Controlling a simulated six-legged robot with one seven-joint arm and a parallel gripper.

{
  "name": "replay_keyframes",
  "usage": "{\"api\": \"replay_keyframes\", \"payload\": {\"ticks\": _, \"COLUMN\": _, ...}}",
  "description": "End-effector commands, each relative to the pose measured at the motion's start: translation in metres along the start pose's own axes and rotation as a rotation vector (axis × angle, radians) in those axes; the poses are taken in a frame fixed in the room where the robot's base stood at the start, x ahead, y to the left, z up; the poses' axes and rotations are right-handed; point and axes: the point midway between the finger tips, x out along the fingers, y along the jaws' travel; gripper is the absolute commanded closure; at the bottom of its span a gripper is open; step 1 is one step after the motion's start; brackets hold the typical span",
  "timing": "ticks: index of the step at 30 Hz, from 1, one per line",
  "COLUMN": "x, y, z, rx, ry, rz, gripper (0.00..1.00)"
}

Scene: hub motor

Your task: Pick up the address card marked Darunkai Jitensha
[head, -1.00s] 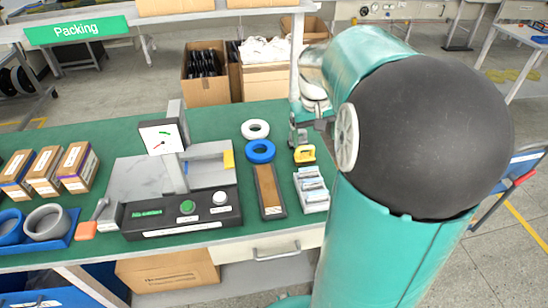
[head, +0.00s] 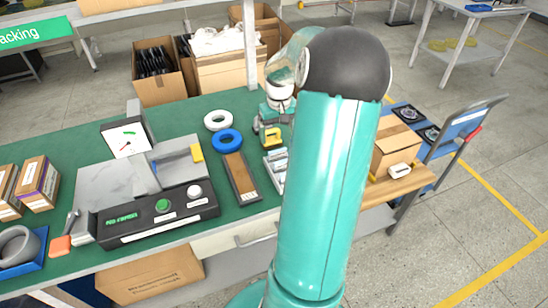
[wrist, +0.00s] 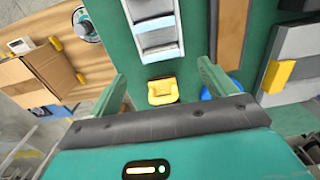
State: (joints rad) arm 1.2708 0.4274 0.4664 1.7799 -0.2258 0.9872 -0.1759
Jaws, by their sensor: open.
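A white and grey rack of address cards (head: 273,168) stands on the green bench, partly hidden behind my arm. It also shows at the top of the wrist view (wrist: 154,32), with pale cards lying across its slots. The lettering is too small to read, so I cannot tell which card is marked Darunkai Jitensha. My gripper (wrist: 162,72) is open and empty, its two fingers apart over the bench. In the wrist view the rack lies beyond the fingertips. In the head view my gripper (head: 264,120) is small and partly hidden beside the yellow object.
A yellow object (wrist: 163,91) sits on the bench between my fingers in the wrist view. A blue ring (head: 227,140), a white ring (head: 218,120) and a brown tray (head: 240,178) stand left of the rack. A cardboard box (head: 397,143) is on the right.

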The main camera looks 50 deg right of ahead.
Motion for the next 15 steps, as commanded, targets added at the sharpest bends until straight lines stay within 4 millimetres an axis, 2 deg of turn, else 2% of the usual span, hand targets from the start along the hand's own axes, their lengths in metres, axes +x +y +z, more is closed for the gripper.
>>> {"api": "replay_keyframes", "payload": {"ticks": 3, "x": 0.023, "y": 0.0, "z": 0.001, "rx": 0.001, "ry": -0.003, "rz": -0.002, "gripper": 0.16}}
{"api": "replay_keyframes", "payload": {"ticks": 11, "x": 0.045, "y": -0.003, "z": -0.002, "rx": -0.002, "ry": -0.001, "rz": -0.002, "gripper": 0.16}}
{"api": "replay_keyframes", "payload": {"ticks": 15, "x": 0.066, "y": -0.004, "z": -0.006, "rx": -0.002, "ry": -0.003, "rz": -0.004, "gripper": 0.16}}
